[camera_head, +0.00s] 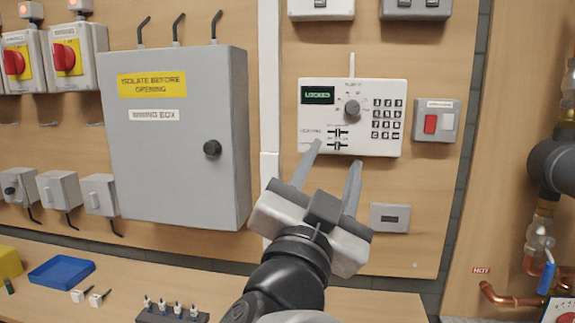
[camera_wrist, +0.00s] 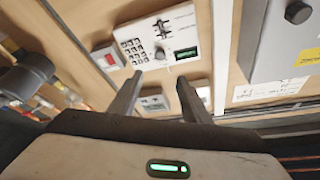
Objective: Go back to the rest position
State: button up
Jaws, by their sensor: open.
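My gripper (camera_head: 333,168) is open and empty, with its two fingers pointing up in front of the wooden board. The fingers also show apart in the wrist view (camera_wrist: 158,85). Behind the fingertips is a white control panel (camera_head: 378,143) with a small display reading LOCKED, a dark round knob (camera_head: 352,107) and a keypad (camera_head: 388,118). In the head view the left fingertip overlaps the panel's lower left edge. I cannot tell whether it touches. The panel shows upside down in the wrist view (camera_wrist: 180,63).
A grey wiring box (camera_head: 180,190) stands out from the board on the left. A red and white switch (camera_head: 436,121) and a small grey plate (camera_head: 390,218) are near the panel. Pipes with a blue lever (camera_head: 546,278) are at the right. A blue tray (camera_head: 61,271) lies on the bench.

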jog(key=w+a+f+n+g+y, duration=0.3)
jog(key=a+f+n+g+y, duration=0.25)
jog(key=f+n+y, duration=0.45)
jog(key=s+d+f+g+h, duration=0.2)
jog(key=s+d+f+g, duration=0.8)
jog(key=s+f, duration=0.35)
notch_tip(320, 180, up, 18)
jog(key=s+d+p, duration=0.1)
jog(key=d+p, duration=0.1)
jog(key=p, duration=1.5)
jog(key=shift+s+f+t, duration=0.15)
jog(key=shift+f+t, duration=0.05)
jog(key=shift+t, duration=0.15)
